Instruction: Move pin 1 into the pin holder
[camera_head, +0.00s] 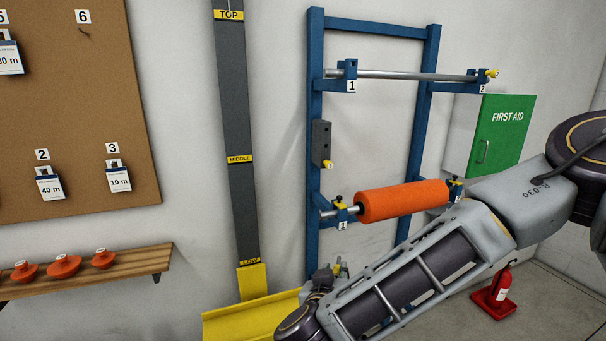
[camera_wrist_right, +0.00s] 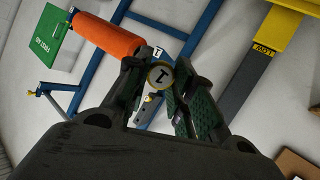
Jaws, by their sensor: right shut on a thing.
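Pin 1 (camera_wrist_right: 158,77) shows in the right wrist view as a round yellow-rimmed head marked 1, between the fingertips. My right gripper (camera_wrist_right: 160,82) is shut on it. In the head view my right gripper (camera_head: 338,270) is low in front of the blue rack, below the orange roll, partly hidden by my forearm. The pin holder, a dark grey block (camera_head: 321,138), is on the rack's left post, above and left of the gripper. A yellow pin (camera_head: 328,164) shows at its lower end. My left gripper is not in view.
The blue rack (camera_head: 315,80) carries a bare upper bar (camera_head: 410,75) and an orange roll (camera_head: 400,200) on the lower bar. A yellow tray (camera_head: 235,322) is left of my gripper. A green first aid box (camera_head: 502,140) and red extinguisher (camera_head: 494,298) are at right.

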